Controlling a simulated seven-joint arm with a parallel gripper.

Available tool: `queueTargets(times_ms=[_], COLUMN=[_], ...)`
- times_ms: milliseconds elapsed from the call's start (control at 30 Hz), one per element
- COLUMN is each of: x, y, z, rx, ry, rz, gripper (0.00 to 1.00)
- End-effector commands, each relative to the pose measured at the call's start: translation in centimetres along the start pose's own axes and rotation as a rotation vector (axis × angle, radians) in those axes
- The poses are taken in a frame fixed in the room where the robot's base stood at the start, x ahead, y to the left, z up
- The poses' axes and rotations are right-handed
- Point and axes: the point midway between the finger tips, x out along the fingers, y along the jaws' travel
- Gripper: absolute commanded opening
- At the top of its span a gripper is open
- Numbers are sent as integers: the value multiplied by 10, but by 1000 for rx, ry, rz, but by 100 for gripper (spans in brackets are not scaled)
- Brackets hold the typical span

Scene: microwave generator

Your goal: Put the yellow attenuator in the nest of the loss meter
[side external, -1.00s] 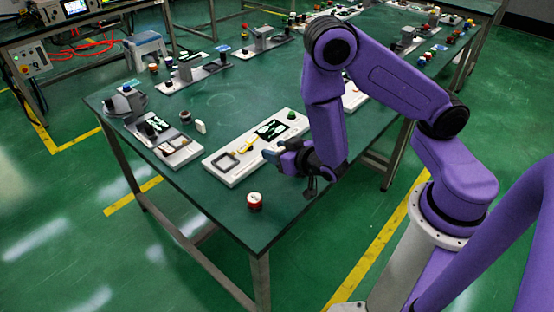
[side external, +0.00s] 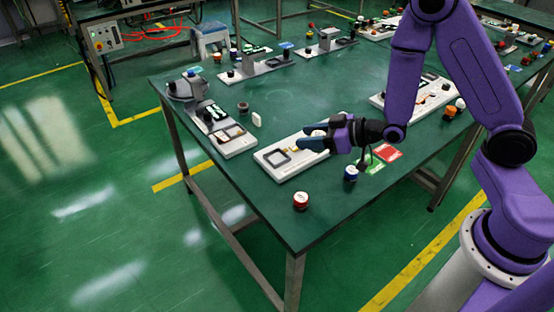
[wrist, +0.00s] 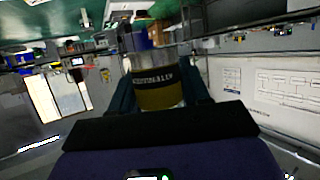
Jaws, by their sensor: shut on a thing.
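The yellow attenuator (wrist: 160,98), a cylinder with a dark band of lettering, is between my fingers in the wrist view. My gripper (side external: 313,141) is shut on it and points left in the side view. There the fingers hide most or all of the attenuator. Below the gripper lies a white instrument board (side external: 286,173) with a dark square outline at its left end. My gripper covers part of this board. I cannot read whether it is the loss meter, and its nest cannot be made out clearly.
A red-and-white knob (side external: 301,201) and a blue one (side external: 351,173) stand near the front edge. A red card (side external: 389,153) lies right of the gripper. Another instrument board (side external: 233,146) stands left. The middle of the green table (side external: 310,95) is clear.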

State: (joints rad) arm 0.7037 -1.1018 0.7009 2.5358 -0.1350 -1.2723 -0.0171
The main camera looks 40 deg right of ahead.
Motion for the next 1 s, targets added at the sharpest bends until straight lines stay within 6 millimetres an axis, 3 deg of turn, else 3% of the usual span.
queueTargets(times_ms=[233, 367, 800, 1000], x=[-4, 8, 90, 124], y=[-1, 2, 28, 36], z=[-7, -7, -3, 18], rx=[-31, -35, -34, -34], ry=[2, 2, 3, 1], rz=[-76, -84, -83, -85], gripper=[9, 9, 9, 9])
